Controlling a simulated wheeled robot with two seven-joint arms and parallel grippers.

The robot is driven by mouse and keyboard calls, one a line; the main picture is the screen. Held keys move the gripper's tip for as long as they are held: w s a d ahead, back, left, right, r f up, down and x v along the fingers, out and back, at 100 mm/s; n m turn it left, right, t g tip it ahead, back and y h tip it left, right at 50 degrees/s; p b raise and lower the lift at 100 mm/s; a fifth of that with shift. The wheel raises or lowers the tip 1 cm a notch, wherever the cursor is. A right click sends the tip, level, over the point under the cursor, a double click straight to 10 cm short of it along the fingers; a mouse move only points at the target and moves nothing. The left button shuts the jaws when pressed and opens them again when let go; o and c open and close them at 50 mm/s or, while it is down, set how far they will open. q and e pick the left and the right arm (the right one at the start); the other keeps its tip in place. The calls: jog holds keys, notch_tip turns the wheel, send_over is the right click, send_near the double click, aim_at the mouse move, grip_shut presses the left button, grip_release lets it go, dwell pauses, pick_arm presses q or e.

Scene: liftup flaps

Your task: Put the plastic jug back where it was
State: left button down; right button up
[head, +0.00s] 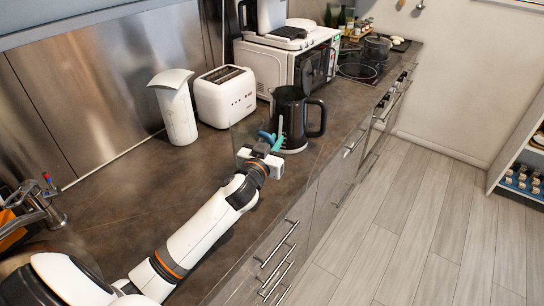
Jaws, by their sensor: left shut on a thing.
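My left gripper (269,149) reaches over the dark countertop from the lower left. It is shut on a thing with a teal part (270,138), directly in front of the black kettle. Faint clear edges around the gripper suggest a see-through body, which looks like the plastic jug; its outline is hard to make out. I cannot tell whether it touches the counter or the kettle. My right gripper is out of view.
The black kettle (289,112) stands close behind my left gripper. A white toaster (225,97), a white upright container (175,108) and a white microwave (283,58) line the wall. The countertop (150,183) is clear left of my arm. A tap (38,205) stands at lower left.

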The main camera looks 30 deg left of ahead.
pick_arm(q)
notch_tip(320, 180, down, 4)
jog(key=shift+r, duration=0.2)
jog(key=shift+f, duration=0.15)
jog(key=c, duration=1.4)
grip_release()
jog(key=shift+c, duration=0.2)
jog(key=s+d+p, duration=0.1)
jog(key=s, duration=1.1)
jog(key=shift+d, duration=0.4)
